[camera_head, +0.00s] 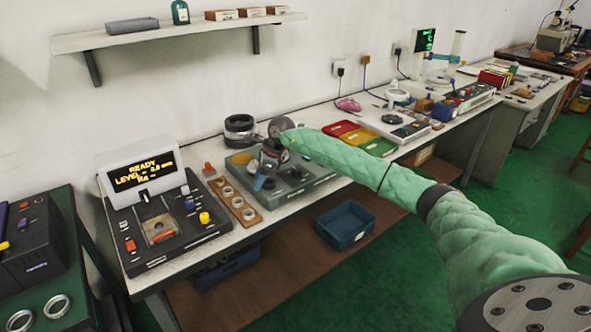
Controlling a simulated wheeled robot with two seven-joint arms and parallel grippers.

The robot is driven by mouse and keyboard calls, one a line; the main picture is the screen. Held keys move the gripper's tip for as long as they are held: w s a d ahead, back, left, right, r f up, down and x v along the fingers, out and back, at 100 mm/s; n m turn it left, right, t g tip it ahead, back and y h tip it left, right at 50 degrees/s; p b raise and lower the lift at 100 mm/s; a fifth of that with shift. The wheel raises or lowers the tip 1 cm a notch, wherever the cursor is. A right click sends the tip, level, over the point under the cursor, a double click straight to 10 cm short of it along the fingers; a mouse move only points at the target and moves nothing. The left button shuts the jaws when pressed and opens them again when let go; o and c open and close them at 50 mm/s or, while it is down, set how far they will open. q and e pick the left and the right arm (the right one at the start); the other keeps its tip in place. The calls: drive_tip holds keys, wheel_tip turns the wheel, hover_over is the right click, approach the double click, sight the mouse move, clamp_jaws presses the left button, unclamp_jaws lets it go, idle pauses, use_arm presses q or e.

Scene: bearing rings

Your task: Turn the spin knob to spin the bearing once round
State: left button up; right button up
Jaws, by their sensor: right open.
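A grey-green bench fixture (315,181) stands on the white bench, with dark round parts on top. My right arm reaches in from the right, and my right gripper (266,172) is over the left part of this fixture. It is open; whether it touches anything is too small to tell. A bearing or knob under the gripper cannot be made out clearly. To the left, a dark control panel (190,244) carries several buttons and a yellow knob (204,217). Its display (143,174) reads READY and a level of about 0.0. Which knob is the spin knob is unclear. My left gripper is out of view.
A wooden strip (250,221) with several rings lies between panel and fixture. A dark ring stack (239,127) stands behind. Red, yellow and green trays (378,147) lie to the right. A blue bin (345,225) is on the lower shelf. Two rings (58,306) lie at lower left.

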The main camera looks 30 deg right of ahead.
sight(297, 169)
drive_tip(key=d+r+h, duration=0.1)
drive_tip(key=d+r, duration=0.1)
drive_tip(key=d, duration=0.3)
drive_tip(key=d+r+g+h, duration=0.1)
drive_tip(key=d+r+h, duration=0.1)
drive_tip(key=d, duration=0.3)
drive_tip(key=d+r+h, duration=0.1)
drive_tip(key=d+r, duration=0.1)
drive_tip(key=d, duration=0.3)
drive_tip(key=shift+s+g+h, duration=0.2)
drive_tip(key=shift+g+h, duration=0.1)
drive_tip(key=shift+h, duration=0.1)
drive_tip(key=shift+d+f, duration=0.1)
drive_tip(key=shift+f, duration=0.4)
use_arm(q)
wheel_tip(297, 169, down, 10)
drive_tip(key=p, duration=0.2)
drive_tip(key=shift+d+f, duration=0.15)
use_arm(e)
wheel_tip(297, 169, down, 7)
drive_tip(key=shift+w+r, duration=0.1)
drive_tip(key=shift+w, duration=0.05)
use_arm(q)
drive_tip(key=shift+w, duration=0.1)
use_arm(e)
drive_tip(key=shift+c, duration=0.2)
drive_tip(key=c, duration=1)
